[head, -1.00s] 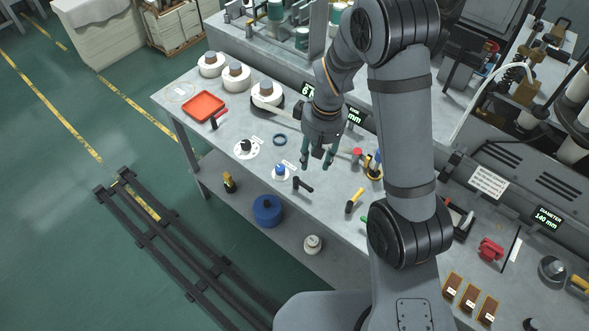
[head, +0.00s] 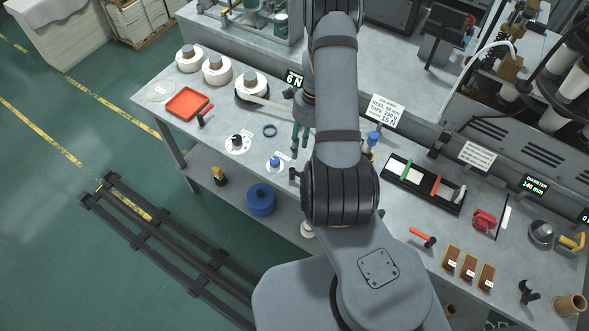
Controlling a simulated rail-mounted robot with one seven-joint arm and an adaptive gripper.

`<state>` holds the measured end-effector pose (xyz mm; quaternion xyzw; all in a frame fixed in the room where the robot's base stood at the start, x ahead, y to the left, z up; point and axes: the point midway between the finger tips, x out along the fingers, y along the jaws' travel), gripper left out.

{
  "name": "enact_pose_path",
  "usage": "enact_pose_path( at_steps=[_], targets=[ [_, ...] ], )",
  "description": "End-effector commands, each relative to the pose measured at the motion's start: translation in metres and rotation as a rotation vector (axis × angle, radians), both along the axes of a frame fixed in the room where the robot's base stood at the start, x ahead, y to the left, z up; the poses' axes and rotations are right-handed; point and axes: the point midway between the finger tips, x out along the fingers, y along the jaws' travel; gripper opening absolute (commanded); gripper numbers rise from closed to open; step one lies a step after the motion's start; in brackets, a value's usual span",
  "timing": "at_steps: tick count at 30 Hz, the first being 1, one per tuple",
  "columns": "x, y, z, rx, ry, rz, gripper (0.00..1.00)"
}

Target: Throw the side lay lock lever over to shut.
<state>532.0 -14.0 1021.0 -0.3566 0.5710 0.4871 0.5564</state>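I cannot tell for certain which handle is the side lay lock lever. A black-handled lever (head: 294,174) is at the front edge below the gripper, partly beside my arm. A red-handled lever (head: 206,111) stands by the red tray, and an orange-handled one (head: 422,237) lies at the right. A black knob (head: 237,141) and a blue knob (head: 275,162) sit on white discs left of the gripper.
White tape rolls (head: 252,84) stand along the back left, near a red tray (head: 187,103). A black tray (head: 423,187) with coloured-handled tools, a red clamp-like part (head: 484,220) and brown blocks (head: 467,267) occupy the right. A dark blue ring (head: 270,130) lies near the gripper.

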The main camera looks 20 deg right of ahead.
Motion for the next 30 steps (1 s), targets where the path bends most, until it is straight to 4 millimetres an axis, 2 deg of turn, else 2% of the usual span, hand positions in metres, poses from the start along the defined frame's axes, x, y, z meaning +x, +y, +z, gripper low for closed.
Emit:
enact_pose_path(
  at_steps=[3,6,9,14,24,30],
  targets=[
    [-0.002,0.001,0.0,-0.03,0.044,-0.269,0.38],
    [-0.003,0.001,0.001,-0.05,0.067,-0.422,0.38],
    [-0.003,0.002,-0.001,-0.061,0.079,-0.501,0.38],
    [-0.005,0.004,-0.02,-0.064,0.084,-0.53,0.38],
    [-0.013,0.012,-0.082,-0.065,0.084,-0.528,0.38],
    [-0.016,0.016,-0.1,-0.064,0.082,-0.526,0.38]
  ],
)
